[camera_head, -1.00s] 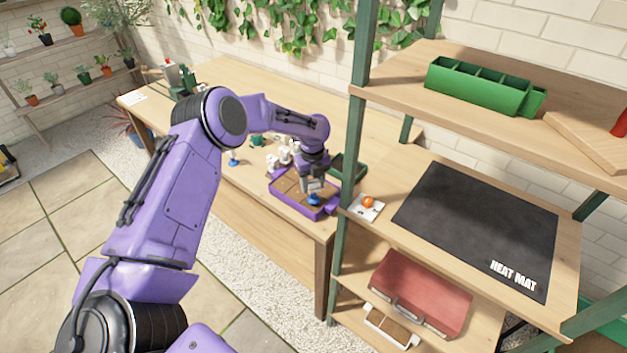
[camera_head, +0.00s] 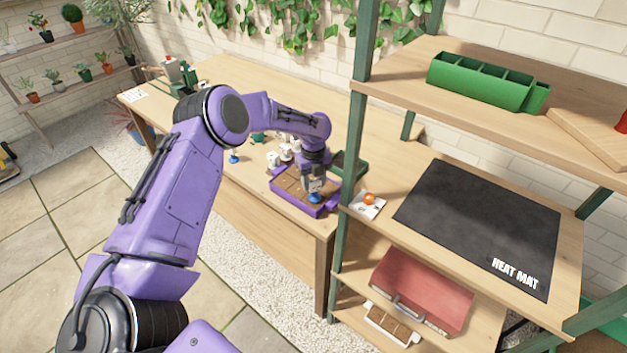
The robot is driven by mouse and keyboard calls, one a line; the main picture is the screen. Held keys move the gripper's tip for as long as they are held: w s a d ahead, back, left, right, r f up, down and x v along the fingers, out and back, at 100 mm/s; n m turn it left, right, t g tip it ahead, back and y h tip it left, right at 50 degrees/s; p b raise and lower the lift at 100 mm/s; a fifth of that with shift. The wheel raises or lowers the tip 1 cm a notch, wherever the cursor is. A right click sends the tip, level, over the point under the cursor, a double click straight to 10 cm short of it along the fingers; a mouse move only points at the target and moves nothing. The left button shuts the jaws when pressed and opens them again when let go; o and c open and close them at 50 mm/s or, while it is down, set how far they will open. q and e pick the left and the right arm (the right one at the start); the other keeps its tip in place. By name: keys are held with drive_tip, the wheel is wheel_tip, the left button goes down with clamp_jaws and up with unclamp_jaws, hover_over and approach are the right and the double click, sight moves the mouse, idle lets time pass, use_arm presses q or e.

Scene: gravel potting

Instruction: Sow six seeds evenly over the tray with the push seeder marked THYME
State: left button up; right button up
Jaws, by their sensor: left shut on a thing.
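The purple tray (camera_head: 284,205) filled with brown soil sits at the right end of the wooden bench. My left gripper (camera_head: 313,187) points down over the tray's right part, shut on a push seeder with a blue tip (camera_head: 314,198). The tip is low, at or just above the soil; I cannot tell whether it touches. The seeder's marking cannot be read and its upper part is hidden by the gripper. Another small blue-based tool (camera_head: 234,159) stands on the bench to the left of the tray. No seeds can be made out in the soil. My right gripper is not in view.
White items (camera_head: 285,152) stand just behind the tray, and a dark green tray (camera_head: 349,166) lies behind it to the right. A shelf post (camera_head: 353,170) rises close to the tray's right side. The shelf holds a black heat mat (camera_head: 478,225) and an orange ball on a white card (camera_head: 369,200).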

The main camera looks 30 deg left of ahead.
use_arm(q)
drive_tip(key=shift+f, duration=0.3)
idle(0.5)
wheel_tip(320, 180, up, 3)
drive_tip(key=shift+r+p, duration=0.1)
drive_tip(key=shift+p, duration=1)
drive_tip(key=shift+f, duration=0.2)
